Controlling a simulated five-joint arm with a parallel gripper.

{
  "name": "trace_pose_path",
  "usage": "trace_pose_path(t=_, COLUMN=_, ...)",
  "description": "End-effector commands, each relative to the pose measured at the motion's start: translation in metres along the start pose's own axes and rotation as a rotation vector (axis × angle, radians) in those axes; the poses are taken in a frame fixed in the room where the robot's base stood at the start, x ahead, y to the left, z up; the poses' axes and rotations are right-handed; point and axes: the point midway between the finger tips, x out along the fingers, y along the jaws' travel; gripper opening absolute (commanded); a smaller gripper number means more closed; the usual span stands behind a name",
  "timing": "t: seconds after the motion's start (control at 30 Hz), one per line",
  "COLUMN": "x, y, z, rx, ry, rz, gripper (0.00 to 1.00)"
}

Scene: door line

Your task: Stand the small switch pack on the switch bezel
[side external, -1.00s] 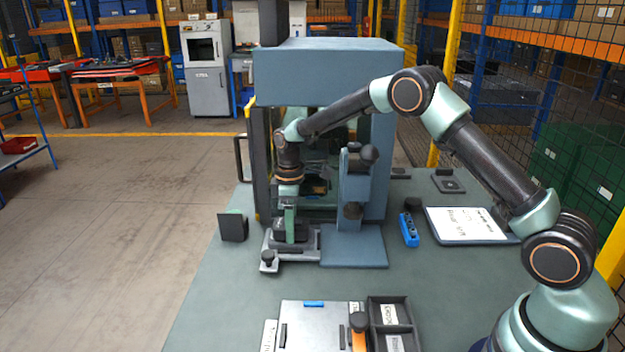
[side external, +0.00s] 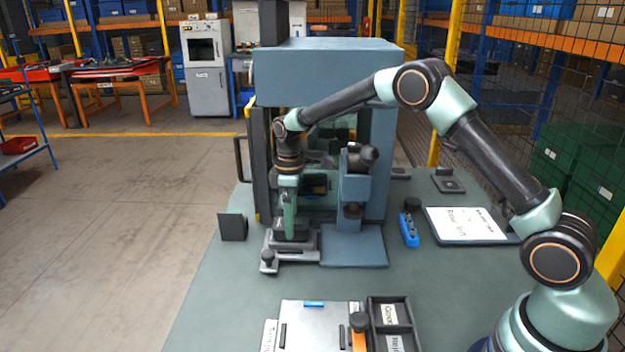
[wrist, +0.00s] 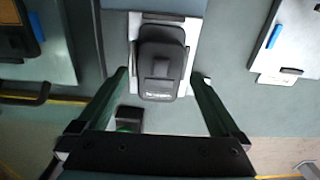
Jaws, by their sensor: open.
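A dark rounded piece (wrist: 160,88) with a small raised block (wrist: 161,67) at its middle sits on a light grey holder (wrist: 135,45). The rounded piece looks like the switch bezel and the raised block like the small switch pack, though both are dark and hard to tell apart. In the side view the grey holder (side external: 292,255) stands at the table's left part. My gripper (side external: 289,227) points down over it. In the wrist view my gripper (wrist: 160,73) is open, its fingers apart on either side of the dark piece, with nothing held between them.
A blue-grey stand (side external: 356,245) with a dark knob is close right of the holder. A small dark block (side external: 233,226) stands to the left. Behind is a large blue-grey cabinet (side external: 325,72). A blue part (side external: 408,230), a white sheet (side external: 466,225) and a divided tray (side external: 390,315) lie nearby.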

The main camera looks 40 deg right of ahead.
Motion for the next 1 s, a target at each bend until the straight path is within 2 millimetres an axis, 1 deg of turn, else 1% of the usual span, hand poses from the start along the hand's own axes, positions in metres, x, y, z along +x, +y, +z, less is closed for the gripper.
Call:
trace_pose_path(t=0.03, x=-0.012, y=0.001, z=-0.001, rx=0.000, ry=0.004, rz=0.004, gripper=1.00)
trace_pose_path(t=0.1, x=-0.027, y=0.001, z=-0.001, rx=0.000, ry=0.004, rz=0.004, gripper=1.00)
trace_pose_path(t=0.3, x=-0.066, y=0.001, z=-0.001, rx=0.000, ry=0.003, rz=0.003, gripper=1.00)
trace_pose_path(t=0.4, x=-0.081, y=0.001, z=-0.001, rx=0.000, ry=0.003, rz=0.003, gripper=1.00)
trace_pose_path(t=0.57, x=-0.094, y=0.000, z=0.000, rx=0.001, ry=0.002, rz=0.002, gripper=1.00)
trace_pose_path(t=0.67, x=-0.103, y=-0.006, z=-0.001, rx=0.027, ry=0.003, rz=0.003, gripper=1.00)
trace_pose_path(t=0.77, x=-0.121, y=-0.025, z=-0.001, rx=0.112, ry=0.008, rz=0.006, gripper=1.00)
trace_pose_path(t=0.87, x=-0.145, y=-0.055, z=0.003, rx=0.255, ry=0.016, rz=0.010, gripper=1.00)
trace_pose_path(t=0.9, x=-0.155, y=-0.069, z=0.006, rx=0.322, ry=0.020, rz=0.011, gripper=1.00)
trace_pose_path(t=0.97, x=-0.169, y=-0.090, z=0.012, rx=0.424, ry=0.023, rz=0.010, gripper=1.00)
trace_pose_path(t=1.0, x=-0.177, y=-0.104, z=0.016, rx=0.493, ry=0.026, rz=0.010, gripper=1.00)
